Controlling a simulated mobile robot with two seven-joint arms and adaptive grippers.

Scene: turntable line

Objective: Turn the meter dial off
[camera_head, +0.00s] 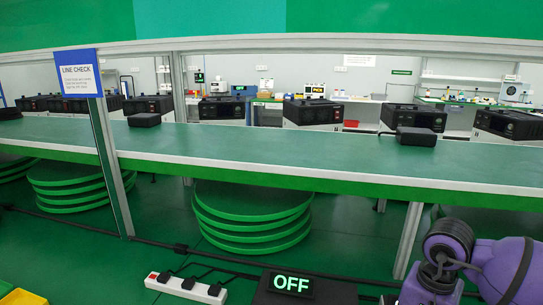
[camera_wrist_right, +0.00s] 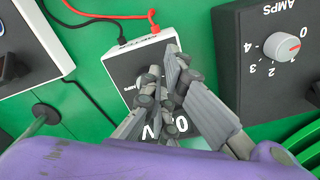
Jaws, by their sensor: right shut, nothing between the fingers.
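The meter looks to be a small dark-faced box with white edges (camera_wrist_right: 122,66), upper middle of the right wrist view, with a red and a black lead at its far edge. My right gripper (camera_wrist_right: 165,65) is shut and empty, over the face of this box. Its fingers cover the middle of the face, so I cannot see a dial there. I cannot tell whether they touch it. Large white characters (camera_wrist_right: 181,124) show partly between the fingers, not fully readable. In the head view a black box has a lit OFF sign (camera_head: 292,284). My left gripper is not in view.
In the right wrist view, a dark box marked AMPS has a grey knob with a red mark (camera_wrist_right: 282,47). Another dark box (camera_wrist_right: 28,45) is at left. In the head view, a power strip (camera_head: 186,287) lies beside the OFF box. A long green bench (camera_head: 270,155) spans the middle.

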